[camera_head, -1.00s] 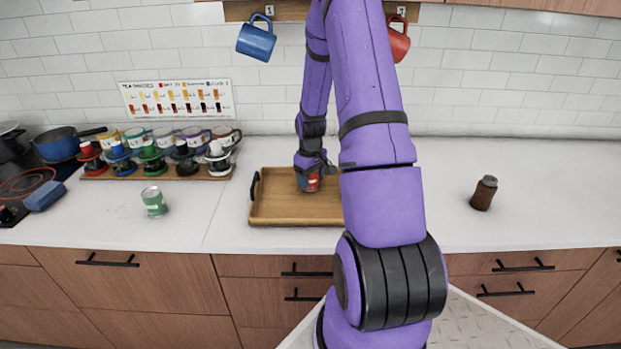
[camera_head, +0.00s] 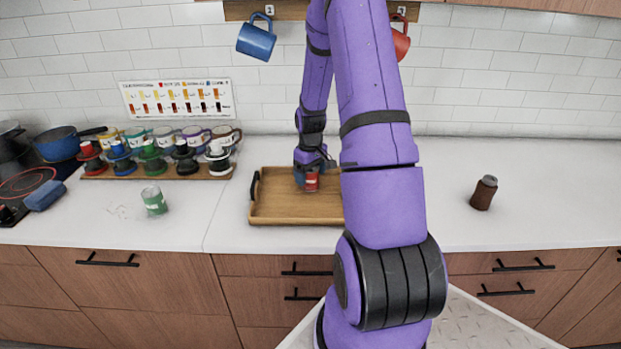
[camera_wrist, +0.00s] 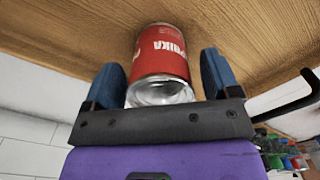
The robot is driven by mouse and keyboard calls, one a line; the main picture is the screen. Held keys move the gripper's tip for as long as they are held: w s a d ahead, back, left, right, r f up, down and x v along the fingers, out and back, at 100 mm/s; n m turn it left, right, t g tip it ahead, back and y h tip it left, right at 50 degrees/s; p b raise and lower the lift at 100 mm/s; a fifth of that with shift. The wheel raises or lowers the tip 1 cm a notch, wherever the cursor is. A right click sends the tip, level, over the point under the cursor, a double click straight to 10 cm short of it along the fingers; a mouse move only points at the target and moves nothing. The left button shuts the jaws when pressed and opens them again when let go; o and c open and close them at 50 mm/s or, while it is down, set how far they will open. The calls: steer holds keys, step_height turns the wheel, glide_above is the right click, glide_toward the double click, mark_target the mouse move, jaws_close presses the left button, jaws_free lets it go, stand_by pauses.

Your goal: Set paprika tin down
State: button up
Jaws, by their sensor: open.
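The red paprika tin (camera_wrist: 160,55) stands on the wooden tray in the wrist view, its label partly readable. In the head view the tin (camera_head: 312,181) shows as a small red shape on the tray (camera_head: 280,212). My gripper (camera_wrist: 165,85) is open, with one blue finger on each side of the tin and a gap visible beside it. In the head view my gripper (camera_head: 308,177) is at the tin, and my arm hides the right part of the tray.
A brown jar (camera_head: 484,192) stands to the right. Several mugs sit on a wooden rack (camera_head: 160,174) at the back left. A blue mug (camera_head: 256,40) hangs above. Counter around the tray is clear.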

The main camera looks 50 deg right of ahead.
step_height(320, 180, up, 10)
steer(key=shift+r, duration=0.2)
steer(key=s+a+r+t+h, duration=0.1)
steer(key=s+a+r, duration=0.1)
steer(key=a+r, duration=0.7)
steer(key=s+a+r+t, duration=0.1)
steer(key=s+a+r, duration=0.1)
steer(key=a+r, duration=0.7)
steer(key=s+a+r+n+t+y, duration=0.1)
steer(key=s+a+r+t, duration=0.2)
steer(key=s+a, duration=1)
step_height(320, 180, up, 3)
steer(key=s, duration=0.3)
